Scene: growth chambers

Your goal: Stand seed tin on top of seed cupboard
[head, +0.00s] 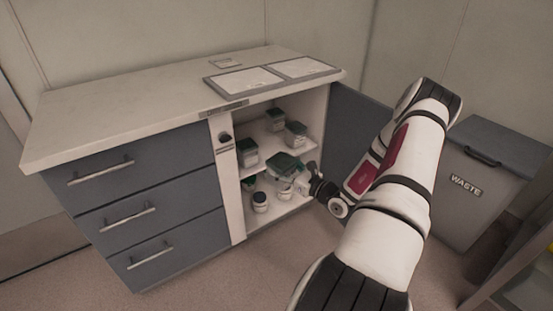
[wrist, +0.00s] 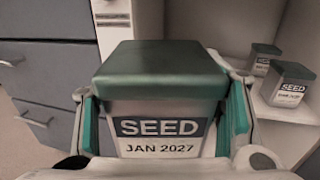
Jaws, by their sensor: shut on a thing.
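The seed tin (wrist: 165,85) has a green lid and a label reading SEED JAN 2027. It fills the middle of the wrist view, upright between the teal-padded fingers of my gripper (wrist: 165,112), which is shut on it. In the head view the tin (head: 284,164) shows its dark green lid at the open bay of the seed cupboard (head: 150,121), with my gripper (head: 297,180) on its near right side. Whether the tin touches a shelf is unclear. The cupboard's pale top is above and behind it.
Two framed panels (head: 275,74) and a small plate (head: 226,63) lie on the top; its left part is bare. Other green-lidded tins (head: 296,133) and jars (head: 260,201) stand in the bay. An open door (head: 352,125) is right of it. A waste bin (head: 480,190) stands further right.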

